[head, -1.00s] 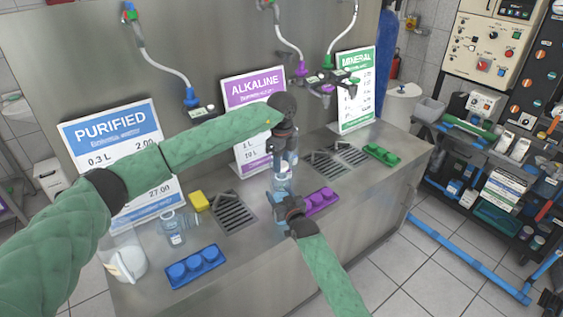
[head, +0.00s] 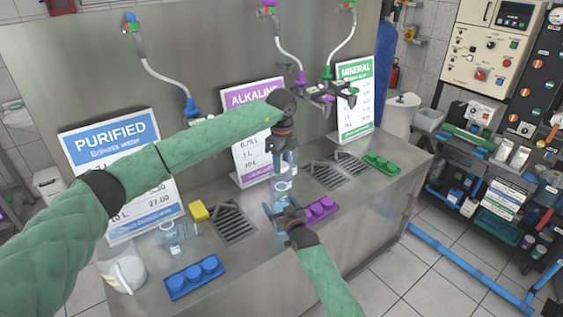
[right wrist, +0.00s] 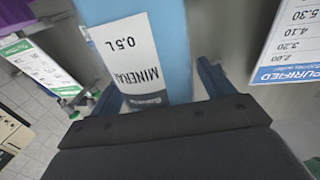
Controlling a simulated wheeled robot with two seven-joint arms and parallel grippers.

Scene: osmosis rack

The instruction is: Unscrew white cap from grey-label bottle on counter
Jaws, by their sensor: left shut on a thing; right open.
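A clear bluish bottle (head: 281,200) is upright above the counter's front part, between my two grippers. My left gripper (head: 285,165) points down and is shut at the bottle's top; the white cap is hidden by its fingers. My right gripper (head: 281,212) is open, with one blue finger on each side of the bottle. In the right wrist view the blue bottle (right wrist: 176,40) carries a pale grey-white label (right wrist: 130,55) reading MINERAL 0.5L. A gap shows beside the right-hand finger.
On the steel counter (head: 245,265) are a blue cup tray (head: 194,278), a purple tray (head: 320,209), a green tray (head: 381,162), a yellow sponge (head: 199,210), another clear bottle (head: 172,235) and a white jug (head: 124,272). Price signs (head: 115,160) stand behind.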

